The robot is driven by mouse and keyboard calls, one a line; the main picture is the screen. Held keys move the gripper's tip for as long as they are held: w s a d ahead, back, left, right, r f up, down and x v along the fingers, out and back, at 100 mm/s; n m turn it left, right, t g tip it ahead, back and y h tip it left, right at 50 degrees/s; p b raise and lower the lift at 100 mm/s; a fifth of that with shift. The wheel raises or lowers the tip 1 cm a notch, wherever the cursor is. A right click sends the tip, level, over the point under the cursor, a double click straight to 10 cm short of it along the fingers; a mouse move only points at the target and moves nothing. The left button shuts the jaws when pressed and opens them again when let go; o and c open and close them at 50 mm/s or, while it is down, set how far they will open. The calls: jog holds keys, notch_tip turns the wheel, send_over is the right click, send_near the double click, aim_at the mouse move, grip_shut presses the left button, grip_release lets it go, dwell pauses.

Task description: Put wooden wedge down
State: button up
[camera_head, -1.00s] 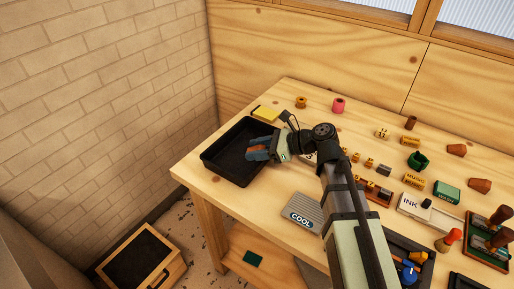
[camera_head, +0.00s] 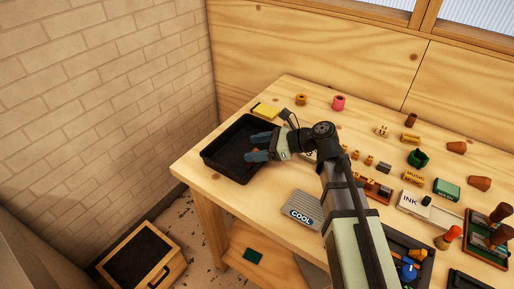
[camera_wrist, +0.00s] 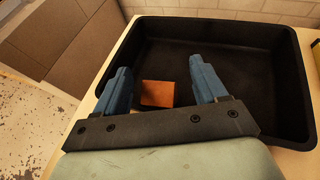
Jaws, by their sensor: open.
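My gripper (camera_head: 260,147) is open over the black tray (camera_head: 216,158) at the left end of the table. In the wrist view my gripper (camera_wrist: 160,80) has its two blue fingers spread apart. The wooden wedge (camera_wrist: 158,93) shows there as an orange-brown block between and beyond the fingers, inside the black tray (camera_wrist: 268,62). Neither finger appears to touch it. In the head view I cannot make out the wedge.
A yellow block (camera_head: 264,111) lies behind the tray. A grey plate marked COOL (camera_head: 303,208) lies in front of my arm. Several spools, small blocks and an INK box (camera_head: 410,202) fill the right side. A wooden drawer box (camera_head: 140,258) stands on the floor.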

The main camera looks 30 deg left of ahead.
jog(key=shift+r, duration=0.4)
jog(key=v, duration=1.2)
